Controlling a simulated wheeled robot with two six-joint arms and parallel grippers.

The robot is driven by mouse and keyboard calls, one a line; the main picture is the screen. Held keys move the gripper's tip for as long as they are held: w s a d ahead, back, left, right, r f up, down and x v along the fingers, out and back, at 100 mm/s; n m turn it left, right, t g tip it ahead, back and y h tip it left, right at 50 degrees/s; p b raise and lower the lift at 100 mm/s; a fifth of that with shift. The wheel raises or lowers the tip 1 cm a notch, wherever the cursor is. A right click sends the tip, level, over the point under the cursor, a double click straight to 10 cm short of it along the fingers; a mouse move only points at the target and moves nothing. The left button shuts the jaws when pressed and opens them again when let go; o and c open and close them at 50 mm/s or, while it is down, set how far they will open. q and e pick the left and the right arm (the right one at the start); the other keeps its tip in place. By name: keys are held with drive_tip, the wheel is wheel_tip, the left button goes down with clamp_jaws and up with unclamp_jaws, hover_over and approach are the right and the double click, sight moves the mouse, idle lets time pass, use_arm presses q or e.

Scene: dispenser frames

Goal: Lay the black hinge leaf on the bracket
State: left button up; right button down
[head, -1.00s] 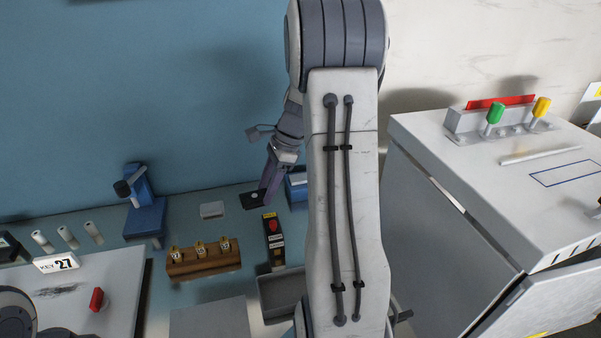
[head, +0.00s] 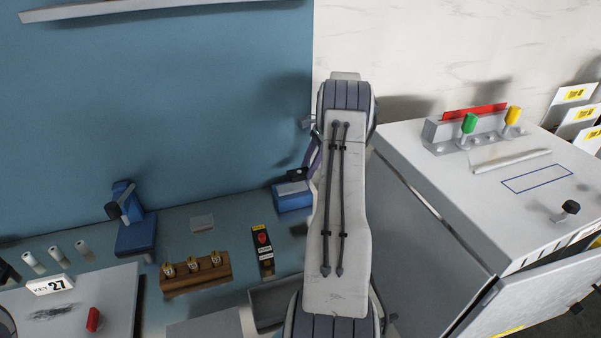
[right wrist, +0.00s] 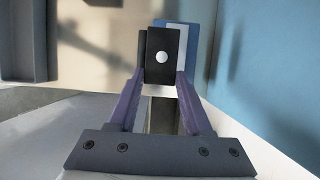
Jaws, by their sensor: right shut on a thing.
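The black hinge leaf (right wrist: 163,57) is a small dark plate with a white round spot, held at my fingertips in the right wrist view. In the head view it shows as a dark piece (head: 297,174) above a blue block with a pale top plate (head: 293,200), which looks like the bracket. My right gripper (right wrist: 161,78) is shut on the leaf; in the head view its fingers (head: 307,168) are partly hidden by my forearm. In the wrist view the blue block (right wrist: 190,35) lies behind the leaf. I cannot tell whether they touch. My left gripper is out of view.
A wooden rack with numbered tags (head: 195,274) and a black box with a red button (head: 263,252) stand in front. A blue clamp-like stand (head: 136,232) is at left. A large grey cabinet (head: 480,190) fills the right. A small pale block (head: 202,222) lies between.

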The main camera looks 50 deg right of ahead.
sight(297, 186)
drive_tip(key=w+f, duration=0.1)
drive_tip(key=w, duration=0.2)
drive_tip(key=shift+f+p, duration=0.35)
drive_tip(key=shift+f, duration=0.05)
wheel_tip(297, 186, down, 4)
drive_tip(key=shift+w+a+r+p, duration=0.1)
drive_tip(key=shift+r+p, duration=0.15)
drive_tip(key=shift+p, duration=0.7)
drive_tip(key=shift+f, duration=0.3)
drive_tip(key=shift+f, duration=0.1)
drive_tip(key=shift+c, duration=1.7)
unclamp_jaws()
